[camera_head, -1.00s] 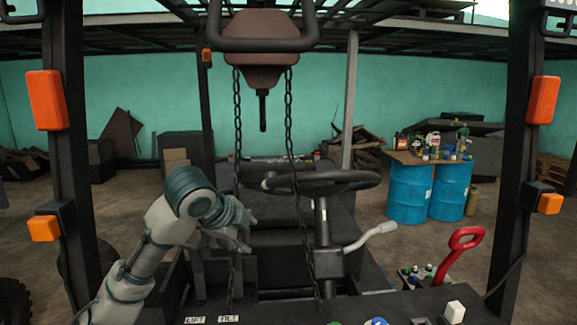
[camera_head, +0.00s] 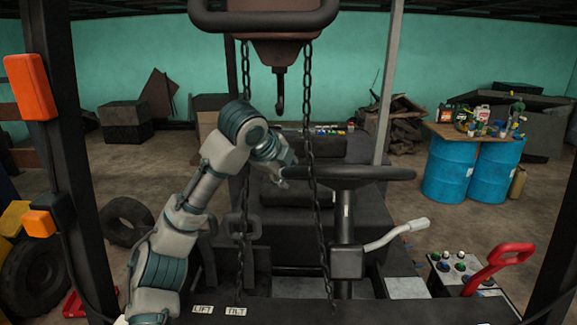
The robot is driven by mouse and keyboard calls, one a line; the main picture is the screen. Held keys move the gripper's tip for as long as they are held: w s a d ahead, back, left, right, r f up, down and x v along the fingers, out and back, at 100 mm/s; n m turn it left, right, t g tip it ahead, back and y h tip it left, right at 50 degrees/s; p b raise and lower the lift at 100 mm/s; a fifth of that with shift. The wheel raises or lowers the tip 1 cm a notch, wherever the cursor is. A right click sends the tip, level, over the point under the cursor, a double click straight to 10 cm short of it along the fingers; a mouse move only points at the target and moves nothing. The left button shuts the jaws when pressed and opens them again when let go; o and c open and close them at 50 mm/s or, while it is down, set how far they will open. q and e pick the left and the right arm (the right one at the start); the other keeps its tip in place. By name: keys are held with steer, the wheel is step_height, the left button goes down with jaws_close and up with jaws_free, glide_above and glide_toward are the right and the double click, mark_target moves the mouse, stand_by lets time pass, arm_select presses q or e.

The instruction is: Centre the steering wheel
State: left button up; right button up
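The black steering wheel (camera_head: 372,173) sits on its column (camera_head: 345,220) right of the middle, seen nearly edge-on. A small pale mark shows on the column. My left arm comes in from the lower left. My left gripper (camera_head: 284,166) is at the wheel's left rim, partly hidden behind my wrist. I cannot tell whether it touches the rim, or whether its fingers are open or shut. My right gripper is not in view.
Two chains hang from the hook block (camera_head: 279,55), one close to my gripper. A pale-handled lever (camera_head: 397,234) and a red handle (camera_head: 497,265) stand to the right. The LIFT and TILT labels (camera_head: 220,310) are at the front. Blue barrels (camera_head: 470,170) stand beyond.

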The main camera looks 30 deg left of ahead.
mark_target(283, 171)
arm_select(q)
steer(key=shift+w+d+f+p, duration=0.15)
steer(key=shift+w+d+f, duration=0.1)
steer(key=shift+w, duration=0.3)
steer(key=shift+w+d+f+p, duration=0.15)
steer(key=shift+w+d, duration=0.1)
steer(key=shift+w, duration=0.25)
steer(key=shift+w+f, duration=0.15)
steer(key=shift+f, duration=0.1)
steer(key=shift+w+a+f, duration=0.1)
steer(key=shift+a+f, duration=0.15)
steer(key=shift+a, duration=0.5)
steer(key=shift+w+a+f, duration=0.1)
steer(key=shift+a+f, duration=0.15)
steer(key=shift+a, duration=0.45)
steer(key=shift+d, duration=0.2)
steer(key=c, duration=0.7)
steer(key=shift+d, duration=0.3)
jaws_close()
